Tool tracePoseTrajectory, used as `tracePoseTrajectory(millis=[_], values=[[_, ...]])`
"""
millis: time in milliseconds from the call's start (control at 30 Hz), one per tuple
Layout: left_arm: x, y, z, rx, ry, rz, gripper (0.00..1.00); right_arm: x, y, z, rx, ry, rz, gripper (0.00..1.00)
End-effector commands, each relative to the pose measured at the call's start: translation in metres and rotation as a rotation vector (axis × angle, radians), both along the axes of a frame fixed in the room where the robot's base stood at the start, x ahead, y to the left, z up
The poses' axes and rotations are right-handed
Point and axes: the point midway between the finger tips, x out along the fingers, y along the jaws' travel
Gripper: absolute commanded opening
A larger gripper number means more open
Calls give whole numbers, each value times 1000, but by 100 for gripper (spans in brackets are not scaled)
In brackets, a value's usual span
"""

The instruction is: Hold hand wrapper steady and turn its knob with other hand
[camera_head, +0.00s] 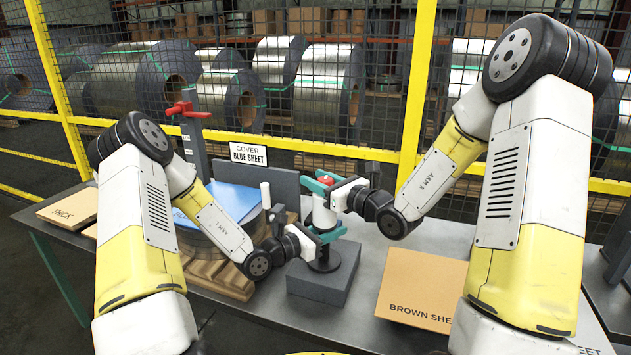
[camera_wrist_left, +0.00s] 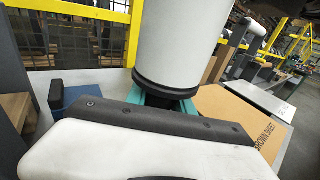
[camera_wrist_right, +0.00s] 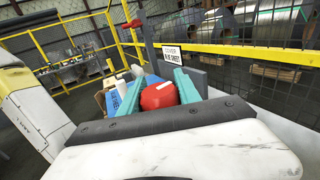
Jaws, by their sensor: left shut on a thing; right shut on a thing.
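The hand wrapper stands upright on a dark grey block (camera_head: 318,284), with a white cylindrical body (camera_head: 321,215) and a red knob (camera_head: 325,180) on top. My left gripper (camera_head: 326,235) is shut around its lower part. In the left wrist view the white body (camera_wrist_left: 180,40) rises above the teal fingers (camera_wrist_left: 168,108). My right gripper (camera_head: 322,182) is shut on the knob from the right. In the right wrist view the red knob (camera_wrist_right: 159,96) sits between the two teal fingers. The hand wrapper's lower side is partly hidden by my left gripper.
A brown sheet (camera_head: 425,285) lies on the grey table (camera_head: 450,240) at right. A yellow-framed fence (camera_head: 415,90) stands behind.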

Motion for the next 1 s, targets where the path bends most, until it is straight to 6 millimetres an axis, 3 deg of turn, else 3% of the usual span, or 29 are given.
tracePoseTrajectory(millis=[300,833,867,933,1000], values=[[0,0,0,1,1,0,0,1,0,2,2,-3,-117,0],[0,0,0,1,1,1,0,3,-2,2,1,-4,-143,0],[0,0,0,1,1,1,0,3,-2,2,1,-4,-143,43],[0,0,0,1,1,1,0,3,-2,2,1,-4,-143,57],[0,0,0,1,1,1,0,3,-3,1,1,-3,-143,61]])
